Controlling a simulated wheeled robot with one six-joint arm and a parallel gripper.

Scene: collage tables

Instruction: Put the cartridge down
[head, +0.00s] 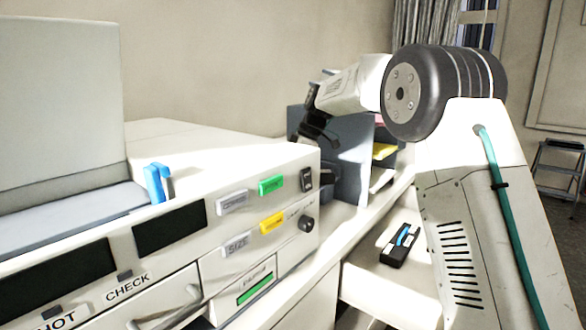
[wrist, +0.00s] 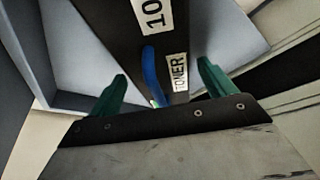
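A black cartridge (wrist: 118,30) with a white "TONER" label and a blue strip shows in the wrist view, within blue-grey walls. My gripper (wrist: 162,76) has its two green fingers spread, one on each side of the cartridge, with visible gaps. In the head view my gripper (head: 322,160) is at the blue-grey rack (head: 350,155), just past the machine's right end. I cannot make out that cartridge there. Another black cartridge-like box (head: 396,251) with a blue handle lies on a low white surface right of the machine.
The large white machine (head: 225,165) with coloured buttons and drawers fills the left. A blue handle (head: 157,184) stands on its top. Yellow and pink items (head: 383,150) sit in the rack. A step stool (head: 558,160) stands far right. The low white surface has bare room around the box.

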